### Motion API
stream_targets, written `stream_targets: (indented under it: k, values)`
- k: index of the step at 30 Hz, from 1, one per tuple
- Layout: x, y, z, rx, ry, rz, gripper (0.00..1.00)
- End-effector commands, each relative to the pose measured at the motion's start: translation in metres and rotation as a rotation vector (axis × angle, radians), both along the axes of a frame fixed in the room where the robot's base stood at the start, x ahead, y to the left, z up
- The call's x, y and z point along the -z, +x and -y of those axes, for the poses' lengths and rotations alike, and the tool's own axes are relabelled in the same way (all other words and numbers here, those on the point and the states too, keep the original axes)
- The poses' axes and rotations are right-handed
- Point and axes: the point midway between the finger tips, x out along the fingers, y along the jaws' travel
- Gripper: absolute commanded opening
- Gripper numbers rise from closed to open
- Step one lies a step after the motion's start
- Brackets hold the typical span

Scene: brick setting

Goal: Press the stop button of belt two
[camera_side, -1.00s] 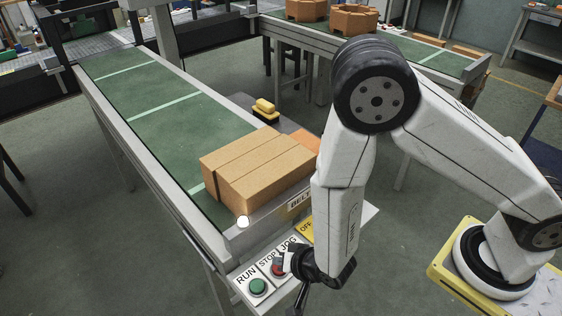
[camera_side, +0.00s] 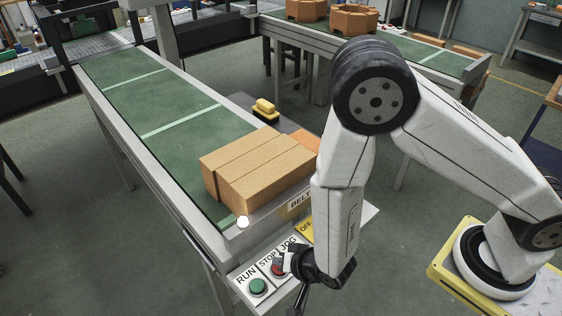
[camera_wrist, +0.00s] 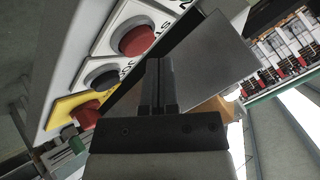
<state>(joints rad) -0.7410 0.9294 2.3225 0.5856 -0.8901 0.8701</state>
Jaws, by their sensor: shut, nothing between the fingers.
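In the side view a control panel at the belt's near end has a green RUN button (camera_side: 258,287), a red STOP button (camera_side: 278,269), partly hidden by my arm's end, and a JOG sign (camera_side: 289,245). The sign marked BELT (camera_side: 299,203) is cut off by my arm, so its number is hidden. In the wrist view a red button (camera_wrist: 135,41) on a white plate lies left of my gripper (camera_wrist: 158,62). A dark button (camera_wrist: 102,76) and a red button on a yellow plate (camera_wrist: 86,114) follow below it. My gripper is shut and empty, apart from the red button.
A cardboard box (camera_side: 257,170) sits at the near end of the green belt (camera_side: 170,95). A second conveyor (camera_side: 430,60) with brown parts is at the back. A grey plate (camera_wrist: 195,65) lies beyond my fingers.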

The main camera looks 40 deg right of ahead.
Motion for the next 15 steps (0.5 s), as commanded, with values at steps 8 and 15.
stream_targets:
  k: [8,15]
  values:
    - [0.0069,-0.0001,0.0001,0.001,-0.001,-0.001,0.00]
    - [0.0076,0.0001,-0.0002,0.000,0.000,0.000,0.00]
